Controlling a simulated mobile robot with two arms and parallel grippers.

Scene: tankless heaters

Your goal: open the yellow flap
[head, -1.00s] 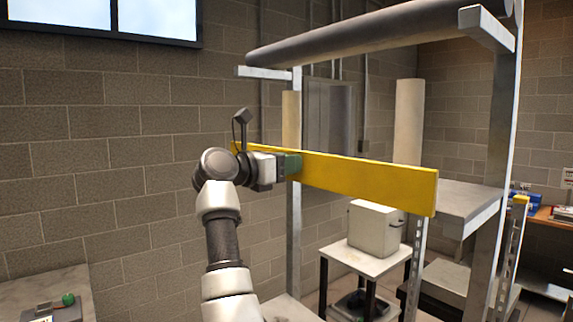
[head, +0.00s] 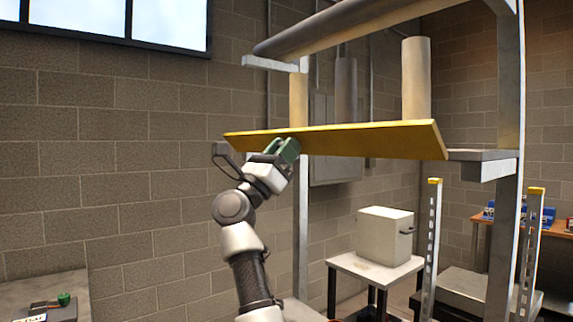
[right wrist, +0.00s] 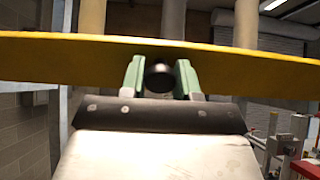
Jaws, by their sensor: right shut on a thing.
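The yellow flap (head: 350,138) is a long flat board on the metal rack in the head view. The exact grip is partly hidden. My left gripper is out of view.
The rack's metal post (head: 508,200) stands right of the flap, and a grey roller (head: 350,28) runs above it. A beige box (head: 384,235) sits on a small white table (head: 365,268) below. Two perforated uprights (head: 432,235) stand at the right.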

